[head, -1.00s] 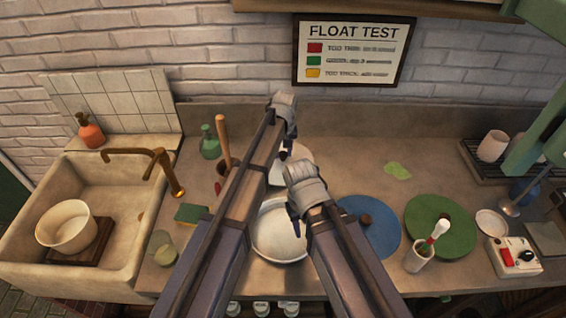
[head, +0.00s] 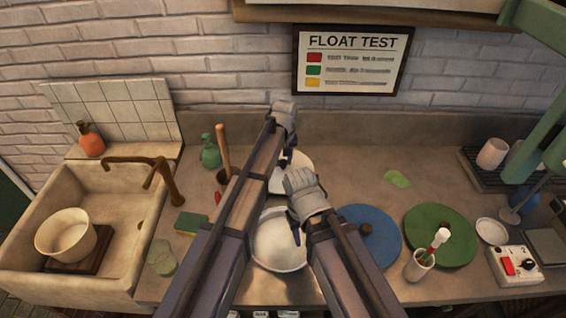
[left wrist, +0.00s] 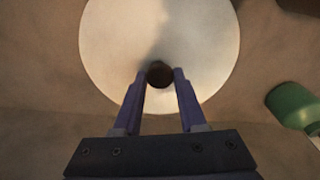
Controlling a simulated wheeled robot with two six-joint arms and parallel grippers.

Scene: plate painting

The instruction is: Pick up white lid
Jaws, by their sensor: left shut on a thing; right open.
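The white lid (left wrist: 115,40) is a round pale disc with a dark knob (left wrist: 160,75) at its middle. In the head view the lid (head: 301,167) lies toward the back of the counter, partly hidden by my arms. My left gripper (left wrist: 160,76) is over the lid, shut on its knob, with one finger on each side; it also shows in the head view (head: 285,159). Whether the lid touches the counter is unclear. My right gripper (head: 295,230) is open and empty above a white round basin (head: 280,256), in front of the lid.
A blue disc (head: 376,236) and a green disc (head: 440,228) lie to the right, with a cup of tools (head: 420,265) near the front. A green bottle (head: 210,154) and a wooden-handled tool (head: 223,145) stand left of my left arm.

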